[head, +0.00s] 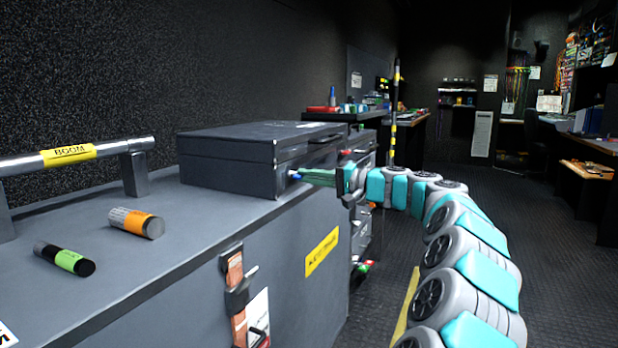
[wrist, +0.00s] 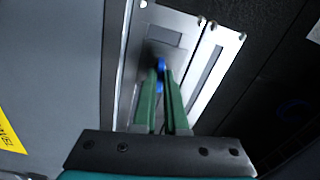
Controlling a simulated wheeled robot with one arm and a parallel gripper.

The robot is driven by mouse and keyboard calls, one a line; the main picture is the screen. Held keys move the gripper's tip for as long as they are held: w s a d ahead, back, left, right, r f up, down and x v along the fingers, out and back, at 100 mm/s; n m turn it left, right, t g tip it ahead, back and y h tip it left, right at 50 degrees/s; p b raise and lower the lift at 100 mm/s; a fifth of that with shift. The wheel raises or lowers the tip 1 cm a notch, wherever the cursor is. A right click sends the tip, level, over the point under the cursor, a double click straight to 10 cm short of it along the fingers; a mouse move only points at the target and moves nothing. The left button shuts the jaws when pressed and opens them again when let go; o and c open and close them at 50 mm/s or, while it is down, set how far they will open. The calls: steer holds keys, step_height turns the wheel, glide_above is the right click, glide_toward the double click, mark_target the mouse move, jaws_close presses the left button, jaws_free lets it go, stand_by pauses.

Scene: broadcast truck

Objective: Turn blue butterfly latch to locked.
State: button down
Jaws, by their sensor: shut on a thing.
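The blue butterfly latch (wrist: 161,66) sits on a metal plate on the front of a dark grey case. In the wrist view my gripper (wrist: 163,78) has its two green fingers shut on the latch, with blue showing between and beside the fingertips. In the head view my gripper (head: 300,174) reaches in from the right to the case front, and a small bit of blue shows at its tips. The case (head: 228,157) is closed and stands on a grey cabinet. The latch's turn angle cannot be told, as the fingers cover much of it.
The cabinet top (head: 120,262) holds an orange-banded cylinder (head: 137,222), a green-banded cylinder (head: 64,259) and a metal rail labelled BOOM (head: 75,153). An orange strap (head: 237,295) hangs on the cabinet front. The floor (head: 480,205) to the right is open.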

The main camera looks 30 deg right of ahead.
steer(key=m+p, duration=0.2)
steer(key=p, duration=0.1)
steer(key=shift+p, duration=0.3)
steer(key=c, duration=1)
jaws_free()
steer(key=shift+o, duration=0.2)
steer(key=v, duration=0.7)
steer(key=shift+s+d, duration=0.25)
steer(key=shift+s, duration=0.05)
